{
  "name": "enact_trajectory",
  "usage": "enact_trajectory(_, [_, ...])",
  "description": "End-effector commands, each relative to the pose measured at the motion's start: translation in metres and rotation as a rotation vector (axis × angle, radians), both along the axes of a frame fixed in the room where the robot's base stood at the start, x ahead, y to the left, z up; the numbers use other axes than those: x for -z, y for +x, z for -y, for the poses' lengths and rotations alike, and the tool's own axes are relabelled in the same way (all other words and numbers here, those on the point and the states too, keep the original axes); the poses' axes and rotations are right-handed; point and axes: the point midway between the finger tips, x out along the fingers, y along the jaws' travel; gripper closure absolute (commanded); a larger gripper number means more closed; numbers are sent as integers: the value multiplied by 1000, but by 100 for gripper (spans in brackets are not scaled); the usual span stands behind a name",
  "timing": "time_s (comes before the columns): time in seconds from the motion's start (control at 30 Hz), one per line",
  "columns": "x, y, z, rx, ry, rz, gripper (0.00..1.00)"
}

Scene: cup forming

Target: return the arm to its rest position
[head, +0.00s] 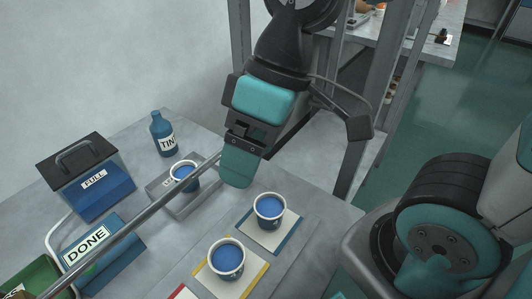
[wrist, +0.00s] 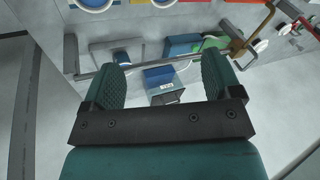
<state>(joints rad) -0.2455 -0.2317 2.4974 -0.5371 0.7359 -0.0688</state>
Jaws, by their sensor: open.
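My gripper (head: 238,168) hangs above the table in the head view, with its teal fingers pointing down. In the wrist view my gripper (wrist: 163,78) has its two ridged fingers spread wide, with nothing held between them. One cup of blue liquid (head: 270,208) stands on a blue-edged mat. Another blue-filled cup (head: 227,258) stands on a yellow-edged mat. A third cup (head: 185,174) stands on a grey block, left of the fingers; it also shows in the wrist view (wrist: 122,57).
A long metal rod (head: 130,222) crosses the head view up to near my fingers. A blue TINT bottle (head: 163,137), a FULL box (head: 100,199) and a blue DONE tray (head: 115,262) stand at left. A grey frame post (head: 370,100) rises right of my gripper.

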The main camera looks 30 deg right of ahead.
Motion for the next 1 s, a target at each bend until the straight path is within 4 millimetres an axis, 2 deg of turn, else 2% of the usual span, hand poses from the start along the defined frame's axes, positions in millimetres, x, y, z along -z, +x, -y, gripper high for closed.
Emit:
enact_trajectory(0.03, [1, -8, 4, 35, -12, 4, 16])
enact_trajectory(0.13, [3, -16, 10, 82, -27, 3, 16])
enact_trajectory(0.43, [3, -17, 11, 92, -30, 1, 16])
enact_trajectory(0.57, [-12, -17, 11, 91, -30, 1, 16])
enact_trajectory(0.7, [-44, -17, 11, 90, -30, 1, 16])
enact_trajectory(1.0, [-44, -17, 11, 90, -30, 1, 16])
